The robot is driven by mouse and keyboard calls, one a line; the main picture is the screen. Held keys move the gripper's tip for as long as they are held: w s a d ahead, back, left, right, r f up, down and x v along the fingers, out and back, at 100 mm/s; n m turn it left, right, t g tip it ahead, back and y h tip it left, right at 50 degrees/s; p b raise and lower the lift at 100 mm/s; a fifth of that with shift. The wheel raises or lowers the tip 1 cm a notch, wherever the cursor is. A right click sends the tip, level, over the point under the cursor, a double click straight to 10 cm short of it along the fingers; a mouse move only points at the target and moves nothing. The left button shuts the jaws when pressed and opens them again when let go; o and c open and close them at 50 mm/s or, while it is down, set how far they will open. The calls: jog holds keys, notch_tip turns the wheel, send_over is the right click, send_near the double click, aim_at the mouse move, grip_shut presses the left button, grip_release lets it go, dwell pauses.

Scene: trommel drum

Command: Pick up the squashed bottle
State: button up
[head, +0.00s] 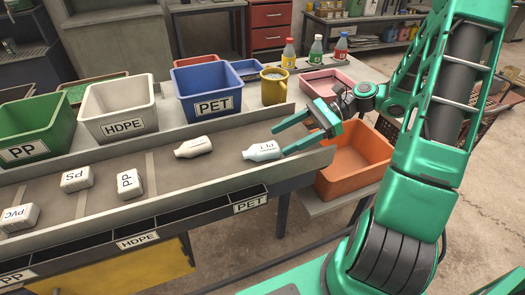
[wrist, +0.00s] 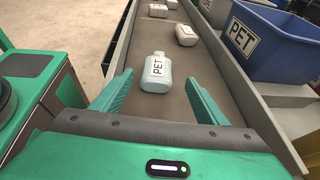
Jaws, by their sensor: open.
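A white squashed-looking bottle (head: 262,151) with a PET label lies on its side on the grey belt, near the belt's right end. It also shows in the wrist view (wrist: 156,73), ahead of and between the two green fingers. My gripper (head: 281,139) is open and empty, its fingertips close to the bottle's right end in the head view. I cannot tell whether a finger touches it. A second white bottle (head: 194,147) lies further left on the belt; it also shows beyond the first in the wrist view (wrist: 186,35).
White blocks marked PP (head: 130,183), PS (head: 76,179) and PVC (head: 18,218) lie further left on the belt (head: 225,163). A blue PET bin (head: 212,80), white HDPE bin (head: 118,101) and green PP bin (head: 38,122) stand behind it. An orange bin (head: 352,162) is at right.

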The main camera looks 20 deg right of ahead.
aim_at(272, 145)
jog(key=shift+x, duration=2.95)
jog(key=shift+s+r, duration=0.1)
jog(key=shift+s, duration=0.1)
jog(key=c, duration=1.1)
